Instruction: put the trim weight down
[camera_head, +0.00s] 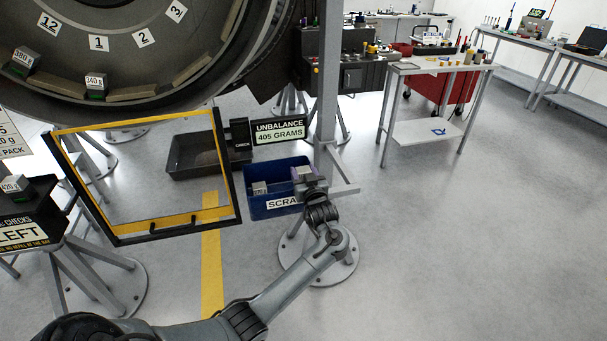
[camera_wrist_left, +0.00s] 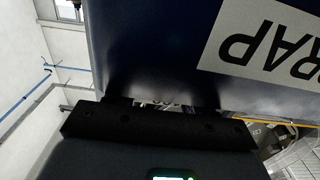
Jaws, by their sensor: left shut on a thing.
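My left gripper (camera_head: 311,183) is at the right end of the blue scrap bin (camera_head: 272,209), shut on a trim weight (camera_head: 302,172). The weight is a small grey block with a purplish side, at the bin's right end; I cannot tell whether it touches the bin. Another grey weight (camera_head: 259,187) sits inside the bin at the left. In the left wrist view, the bin's blue wall with its upside-down label (camera_wrist_left: 265,45) fills the upper right. There the held weight is mostly hidden behind the dark gripper body. My right gripper is not in view.
A grey post (camera_head: 328,100) with a bracket stands just right of the bin. A dark tray (camera_head: 195,157) and the unbalance display (camera_head: 279,131), reading 405 grams, are behind it. A yellow-edged frame (camera_head: 232,170) stands left. Open floor lies to the right.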

